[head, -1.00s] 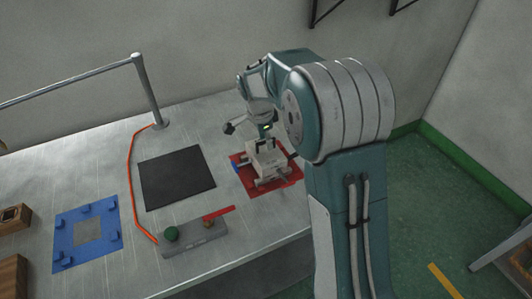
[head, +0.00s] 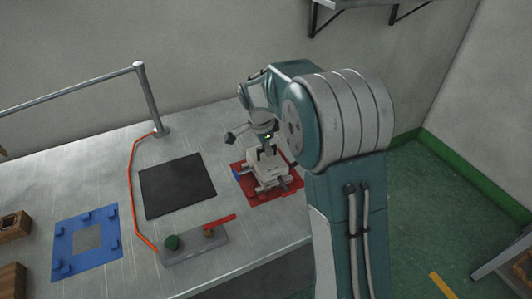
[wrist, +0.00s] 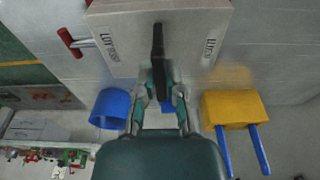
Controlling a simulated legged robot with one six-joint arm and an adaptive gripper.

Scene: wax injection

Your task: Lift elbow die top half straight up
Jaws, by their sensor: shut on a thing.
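The elbow die (head: 268,173) is a pale grey block sitting on a red plate (head: 288,192) at the right of the bench. My gripper (head: 265,146) is above it, over its top. In the wrist view the die's pale face (wrist: 185,30) with dark lettering fills the top of the picture. A black handle (wrist: 158,42) stands out from its middle. My gripper (wrist: 158,72) is shut on this handle. A red T-shaped handle (wrist: 72,42) reaches out at the die's left side. I cannot tell whether the halves are apart.
A black mat (head: 176,185) lies left of the die. A blue fixture plate (head: 70,260) is farther left. A control box (head: 195,248) with a green knob and red lever is at the bench front. A metal rail (head: 60,92) runs along the back.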

